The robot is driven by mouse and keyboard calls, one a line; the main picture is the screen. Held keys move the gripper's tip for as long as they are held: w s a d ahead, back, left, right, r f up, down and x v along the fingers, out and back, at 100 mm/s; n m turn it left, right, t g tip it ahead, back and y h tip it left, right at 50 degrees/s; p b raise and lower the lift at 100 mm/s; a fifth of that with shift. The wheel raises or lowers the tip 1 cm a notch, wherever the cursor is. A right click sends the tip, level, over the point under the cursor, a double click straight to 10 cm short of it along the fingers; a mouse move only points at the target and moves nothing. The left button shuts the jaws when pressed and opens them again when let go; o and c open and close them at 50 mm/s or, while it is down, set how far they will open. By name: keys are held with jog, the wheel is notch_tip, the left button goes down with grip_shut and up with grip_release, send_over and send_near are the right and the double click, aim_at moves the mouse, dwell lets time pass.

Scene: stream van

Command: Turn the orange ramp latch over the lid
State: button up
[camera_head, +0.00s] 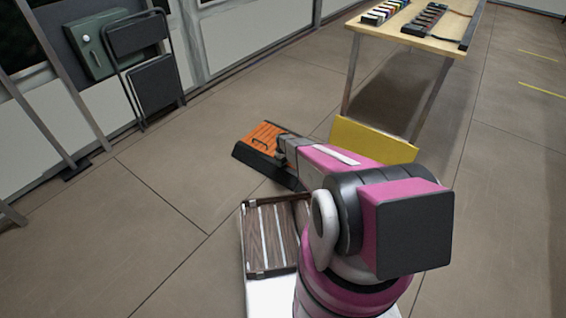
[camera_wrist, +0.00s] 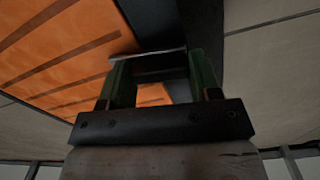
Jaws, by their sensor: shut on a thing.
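The orange ramp (camera_head: 262,137) lies on the floor ahead, with dark stripes on its orange top and a black side. In the wrist view its striped orange panel (camera_wrist: 60,50) fills the upper left. My gripper (camera_head: 284,150) is at the right end of the ramp, low over it. In the wrist view my gripper (camera_wrist: 160,62) has its two green fingers on either side of a dark bar with a thin pale edge, which appears to be the ramp latch (camera_wrist: 150,54). The lid cannot be told apart from the ramp, and my arm hides the ramp's right side.
A wooden-slatted tray (camera_head: 267,238) is close to my arm, at the lower middle. A table (camera_head: 400,42) with small items stands at the back right, with a yellow panel (camera_head: 372,139) below its near edge. A folded chair (camera_head: 150,80) leans at the left wall.

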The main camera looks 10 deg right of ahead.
jog(key=shift+n, duration=1)
jog(key=o, duration=0.9)
notch_tip(320, 180, up, 11)
jog(key=shift+w+f, duration=0.1)
jog(key=shift+a, duration=0.1)
